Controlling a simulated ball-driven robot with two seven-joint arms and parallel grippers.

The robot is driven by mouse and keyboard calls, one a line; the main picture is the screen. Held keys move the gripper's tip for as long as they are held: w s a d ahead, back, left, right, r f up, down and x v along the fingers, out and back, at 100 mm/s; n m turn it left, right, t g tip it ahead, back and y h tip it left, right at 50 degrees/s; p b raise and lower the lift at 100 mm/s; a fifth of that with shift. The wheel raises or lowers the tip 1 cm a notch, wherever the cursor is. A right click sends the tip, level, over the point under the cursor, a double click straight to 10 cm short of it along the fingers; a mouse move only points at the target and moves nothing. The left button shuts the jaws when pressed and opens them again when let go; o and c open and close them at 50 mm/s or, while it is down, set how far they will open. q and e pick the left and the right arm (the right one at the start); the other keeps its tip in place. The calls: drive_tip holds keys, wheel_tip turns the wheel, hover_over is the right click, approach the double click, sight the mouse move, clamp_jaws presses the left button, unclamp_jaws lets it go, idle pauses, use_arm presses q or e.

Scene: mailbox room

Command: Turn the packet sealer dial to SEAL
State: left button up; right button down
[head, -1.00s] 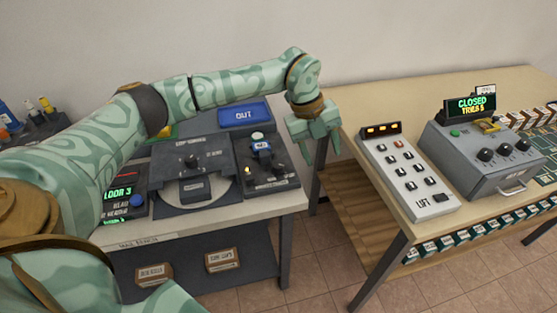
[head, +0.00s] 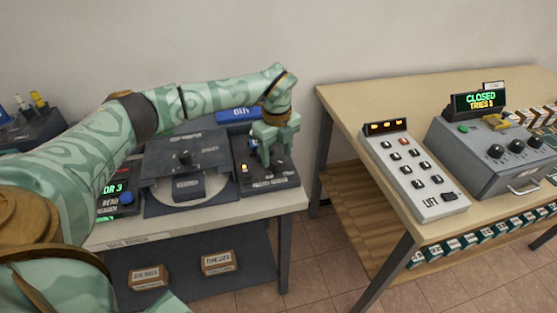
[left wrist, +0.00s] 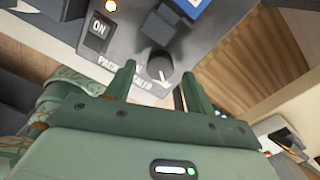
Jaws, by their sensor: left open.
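The packet sealer (head: 252,176) is a dark panel at the right end of the mail bench; its face also shows in the left wrist view (left wrist: 128,48). The dark round dial (left wrist: 160,64) with a white pointer mark sits between my left gripper's fingertips in the left wrist view. I cannot tell whether they touch it. My left gripper (head: 270,156) is open, reaching down over the sealer and hiding the dial in the head view. The SEAL marking is not readable. My right gripper is not in view.
A grey turntable device (head: 187,165) stands to the left. A blue sign (head: 238,115) is behind. Right of a floor gap, another table holds a lift keypad (head: 414,172) and a grey box (head: 490,160).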

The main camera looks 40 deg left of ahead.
use_arm(q)
wheel_tip(320, 180, down, 2)
drive_tip(key=c, duration=1)
drive_tip(key=shift+r, duration=0.1)
